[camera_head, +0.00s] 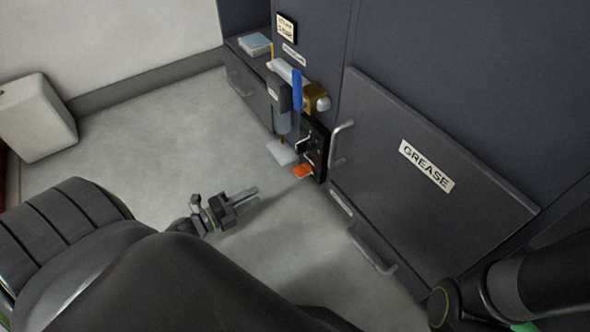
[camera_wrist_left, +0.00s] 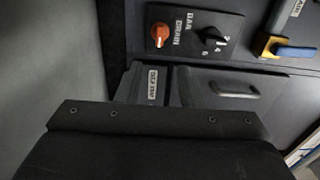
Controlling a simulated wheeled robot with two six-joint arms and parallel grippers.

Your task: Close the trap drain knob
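The orange knob (camera_wrist_left: 159,33) is on a black panel (camera_wrist_left: 192,35) beside lettering that includes "DRAIN". In the head view the orange knob (camera_head: 302,171) shows small at the panel's lower end. My left gripper (camera_head: 257,195) is left of the panel, apart from it, with its fingers pointing toward the cabinet. Its two fingers look close together, but any gap between them is unclear. My right gripper is not in view; part of that arm shows at lower right.
A black dial (camera_wrist_left: 213,35) shares the panel. A blue lever (camera_head: 297,90) and a brass fitting (camera_head: 315,95) sit above it. The grease door (camera_head: 425,190) is right of the panel. A drawer handle (camera_head: 370,252) juts out below.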

